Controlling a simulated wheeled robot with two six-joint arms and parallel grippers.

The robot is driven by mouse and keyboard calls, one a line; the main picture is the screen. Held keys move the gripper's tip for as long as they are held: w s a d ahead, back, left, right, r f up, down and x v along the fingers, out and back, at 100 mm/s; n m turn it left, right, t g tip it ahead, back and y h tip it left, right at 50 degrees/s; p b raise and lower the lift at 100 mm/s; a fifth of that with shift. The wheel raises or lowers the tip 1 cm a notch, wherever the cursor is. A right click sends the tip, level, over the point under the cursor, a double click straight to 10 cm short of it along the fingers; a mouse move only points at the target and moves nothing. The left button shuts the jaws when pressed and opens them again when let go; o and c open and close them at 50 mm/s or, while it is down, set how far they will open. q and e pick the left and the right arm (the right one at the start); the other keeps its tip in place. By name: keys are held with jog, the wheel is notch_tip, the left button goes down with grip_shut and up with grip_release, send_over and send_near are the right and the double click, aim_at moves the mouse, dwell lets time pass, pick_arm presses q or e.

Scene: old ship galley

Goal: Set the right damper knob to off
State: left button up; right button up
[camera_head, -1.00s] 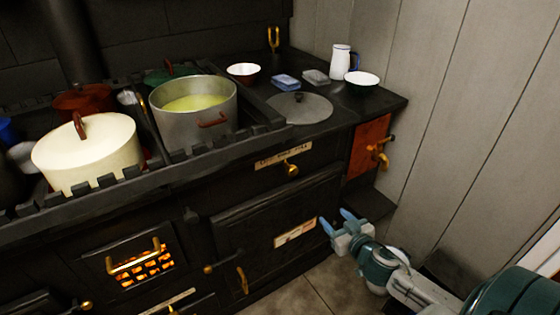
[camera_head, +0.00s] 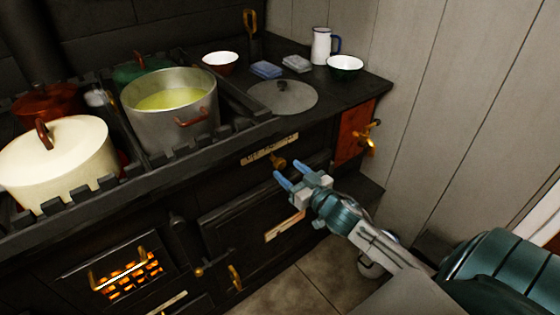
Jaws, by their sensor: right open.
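The brass damper knob (camera_head: 277,161) sits on the dark front of the stove, just below a pale label strip (camera_head: 269,149) whose words I cannot read. It shows at the upper left of my right gripper. Its setting is too small to tell. My right gripper (camera_head: 290,172) is open and empty, its two blue fingertips pointing toward the knob from the lower right. The fingertips look close to the knob, but I cannot tell whether they touch it. My left gripper is out of view.
A grey pot of yellow-green liquid (camera_head: 171,122) and a cream lidded pot (camera_head: 62,162) stand on the railed stove top. A lower door (camera_head: 245,230) carries brass handles. A glowing grate (camera_head: 125,276) is at lower left. A plank wall (camera_head: 450,110) bounds the right.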

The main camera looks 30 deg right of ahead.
aim_at(282, 165)
jog(key=w, duration=0.3)
jog(key=shift+a+f, duration=0.1)
jog(key=shift+w+b, duration=0.3)
jog(key=shift+w, duration=0.35)
jog(key=shift+w+a, duration=0.1)
jog(key=shift+w, duration=0.25)
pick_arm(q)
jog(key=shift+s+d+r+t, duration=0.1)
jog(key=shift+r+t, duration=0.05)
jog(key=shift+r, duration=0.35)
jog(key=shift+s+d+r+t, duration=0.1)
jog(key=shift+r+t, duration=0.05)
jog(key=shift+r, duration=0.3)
